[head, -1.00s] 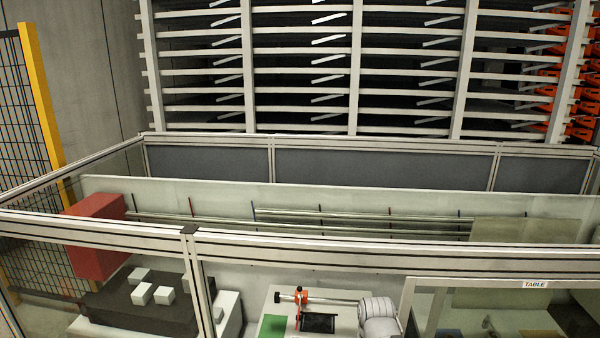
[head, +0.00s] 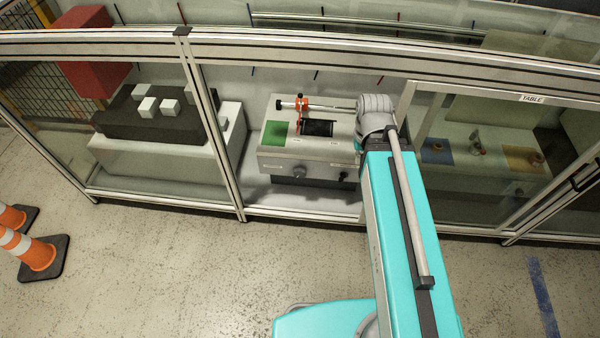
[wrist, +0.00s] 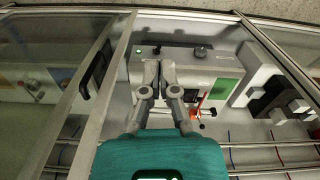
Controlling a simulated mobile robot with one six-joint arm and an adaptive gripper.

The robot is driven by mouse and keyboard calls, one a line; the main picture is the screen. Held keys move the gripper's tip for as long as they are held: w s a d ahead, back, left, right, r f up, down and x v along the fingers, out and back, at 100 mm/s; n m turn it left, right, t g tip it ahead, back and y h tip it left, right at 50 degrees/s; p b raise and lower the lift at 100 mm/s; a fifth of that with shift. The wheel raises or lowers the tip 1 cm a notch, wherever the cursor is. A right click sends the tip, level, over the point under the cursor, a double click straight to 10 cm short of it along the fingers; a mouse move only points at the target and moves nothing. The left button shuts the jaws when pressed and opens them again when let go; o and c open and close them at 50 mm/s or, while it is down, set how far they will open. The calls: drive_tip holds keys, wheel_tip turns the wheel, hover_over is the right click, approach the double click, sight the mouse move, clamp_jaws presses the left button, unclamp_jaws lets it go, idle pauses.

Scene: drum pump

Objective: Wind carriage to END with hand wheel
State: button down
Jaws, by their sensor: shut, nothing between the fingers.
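A grey box unit (head: 275,160) stands on the bench behind the glass, with a green panel (head: 276,133) on top and a dark round knob (head: 299,171) on its front. A bar with an orange block (head: 301,103) and a black rectangle (head: 317,128) show above it. I cannot tell which part is the hand wheel or the carriage, and any END marking is unreadable. In the wrist view, my gripper (wrist: 159,66) is shut and empty, over the unit, left of the knob (wrist: 200,50) and green panel (wrist: 225,88). In the head view my arm hides the gripper.
Aluminium frame posts (head: 215,135) and glass enclose the bench. A dark block with white cubes (head: 150,108) stands left of the unit. A framed panel marked TABLE (head: 480,97) is at right. Traffic cones (head: 30,250) stand on the floor at left.

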idle(0.4)
drive_tip(key=c, duration=1)
unclamp_jaws()
drive_tip(key=shift+f, duration=0.15)
drive_tip(key=shift+o, duration=1.2)
drive_tip(key=shift+w+a+f+b, duration=0.1)
drive_tip(key=shift+w+f+b, duration=0.15)
drive_tip(key=shift+b, duration=0.15)
drive_tip(key=o, duration=0.8)
drive_tip(key=shift+t, duration=0.3)
drive_tip(key=w+f+b, duration=0.1)
drive_tip(key=w+a+f+b, duration=0.1)
drive_tip(key=f+b, duration=0.1)
drive_tip(key=w+f+b, duration=0.1)
drive_tip(key=f+b, duration=0.1)
drive_tip(key=shift+a, duration=0.25)
drive_tip(key=shift+c, duration=0.2)
drive_tip(key=w+a+f+t+b, duration=0.1)
drive_tip(key=w+a+f+b, duration=0.3)
drive_tip(key=f+b, duration=0.5)
drive_tip(key=w+a+f+m+t+b, duration=0.1)
drive_tip(key=w+a+f+b, duration=0.4)
drive_tip(key=w+f+b, duration=0.3)
drive_tip(key=w+a+f+t+y+b, duration=0.1)
drive_tip(key=w+a+f+b, duration=0.4)
drive_tip(key=f+b, duration=0.5)
drive_tip(key=shift+w+f+m+t+b, duration=0.35)
drive_tip(key=shift+w+t+b, duration=0.15)
drive_tip(key=shift+b, duration=0.65)
drive_tip(key=shift+f, duration=0.1)
